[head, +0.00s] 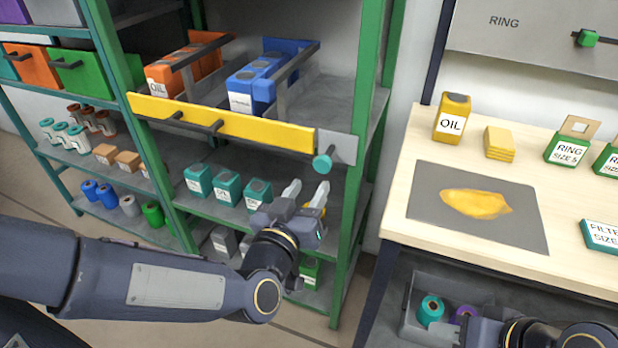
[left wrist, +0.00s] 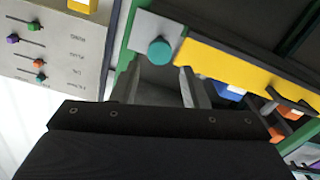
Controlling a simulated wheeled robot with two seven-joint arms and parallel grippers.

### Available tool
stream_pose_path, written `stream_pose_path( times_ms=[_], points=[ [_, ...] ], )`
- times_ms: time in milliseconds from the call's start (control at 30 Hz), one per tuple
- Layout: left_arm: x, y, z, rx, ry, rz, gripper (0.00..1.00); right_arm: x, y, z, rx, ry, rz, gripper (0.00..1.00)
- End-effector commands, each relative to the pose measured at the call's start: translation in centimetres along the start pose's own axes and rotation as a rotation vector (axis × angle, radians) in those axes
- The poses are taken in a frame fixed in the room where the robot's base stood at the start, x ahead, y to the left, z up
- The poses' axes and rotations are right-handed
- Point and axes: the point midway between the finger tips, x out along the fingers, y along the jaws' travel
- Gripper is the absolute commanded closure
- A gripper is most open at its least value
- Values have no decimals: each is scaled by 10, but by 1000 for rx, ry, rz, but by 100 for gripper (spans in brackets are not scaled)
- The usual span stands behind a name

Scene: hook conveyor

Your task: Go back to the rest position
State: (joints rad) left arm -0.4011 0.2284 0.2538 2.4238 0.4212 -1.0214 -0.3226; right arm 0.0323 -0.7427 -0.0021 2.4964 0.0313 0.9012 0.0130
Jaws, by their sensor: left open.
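My left gripper (head: 305,192) is open and empty in front of the shelf rack, just below the yellow rail (head: 240,124) and its teal knob (head: 322,163). My right arm (head: 535,333) shows only in part at the bottom right edge of the head view. Its fingertips cannot be made out clearly.
The green shelf rack (head: 355,150) holds orange, blue and teal boxes. A wooden workbench (head: 395,205) stands right, with an oil box (head: 452,118), a grey mat (head: 425,200) bearing a yellow patch, and ring boxes (head: 567,150). A grey bin (head: 412,325) with spools is under it.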

Motion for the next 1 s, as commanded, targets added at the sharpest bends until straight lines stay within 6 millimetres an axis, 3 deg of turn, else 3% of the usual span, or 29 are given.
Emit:
stream_pose_path(
  times_ms=[267,433,567,700,1000],
  points=[
    [-3,-8,-3,-12,-37,5,59,0,0,0,0,0,0,64],
    [-25,-38,-3,-51,-204,10,59,0,0,0,0,0,0,64],
    [-62,-67,6,-91,-389,-13,59,0,0,0,0,0,0,64],
    [-113,-93,21,-143,-581,-66,59,0,0,0,0,0,0,64],
    [-205,-119,46,-250,-859,-190,59,0,0,0,0,0,0,64]
  ],
)
